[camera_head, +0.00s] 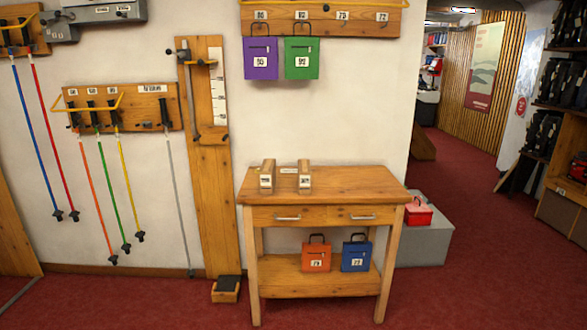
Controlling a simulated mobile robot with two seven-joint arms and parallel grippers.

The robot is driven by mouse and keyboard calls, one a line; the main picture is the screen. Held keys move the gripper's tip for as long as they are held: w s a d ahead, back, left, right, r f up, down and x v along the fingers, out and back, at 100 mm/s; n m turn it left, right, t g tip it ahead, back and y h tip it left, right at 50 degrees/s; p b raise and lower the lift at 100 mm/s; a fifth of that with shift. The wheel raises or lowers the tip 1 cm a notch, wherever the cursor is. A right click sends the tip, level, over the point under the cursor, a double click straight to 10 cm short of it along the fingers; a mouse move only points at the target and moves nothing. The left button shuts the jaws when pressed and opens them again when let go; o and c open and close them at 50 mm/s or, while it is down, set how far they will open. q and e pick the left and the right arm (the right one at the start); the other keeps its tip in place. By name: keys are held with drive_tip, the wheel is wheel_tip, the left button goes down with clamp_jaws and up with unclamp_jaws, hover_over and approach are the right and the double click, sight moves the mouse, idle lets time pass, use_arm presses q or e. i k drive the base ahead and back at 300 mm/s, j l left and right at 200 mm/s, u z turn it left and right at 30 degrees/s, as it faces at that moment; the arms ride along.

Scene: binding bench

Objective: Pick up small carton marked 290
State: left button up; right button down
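Two small brown cartons stand upright on top of the wooden table: a left carton (267,176) and a right carton (304,177). Each has a white label on its front face. The labels are too small to read, so I cannot tell which one is marked 290. The cartons are a short gap apart, near the table's back left. Neither of my grippers is in view.
The wooden table (355,185) has bare room on its right side. Its lower shelf holds an orange bag (316,254) and a blue bag (356,252). A red box (418,212) sits on a grey block (425,244) to the right. Red carpet in front is clear.

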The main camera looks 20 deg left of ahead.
sight(267, 174)
drive_tip(key=i+j, duration=0.2)
drive_tip(key=j, duration=0.15)
drive_tip(key=i+j+z, duration=0.1)
drive_tip(key=j, duration=0.25)
drive_tip(key=i+j, duration=0.3)
drive_tip(key=i+j+z, duration=0.1)
drive_tip(key=j, duration=0.3)
drive_tip(key=i+j, duration=0.3)
drive_tip(key=j+z, duration=0.05)
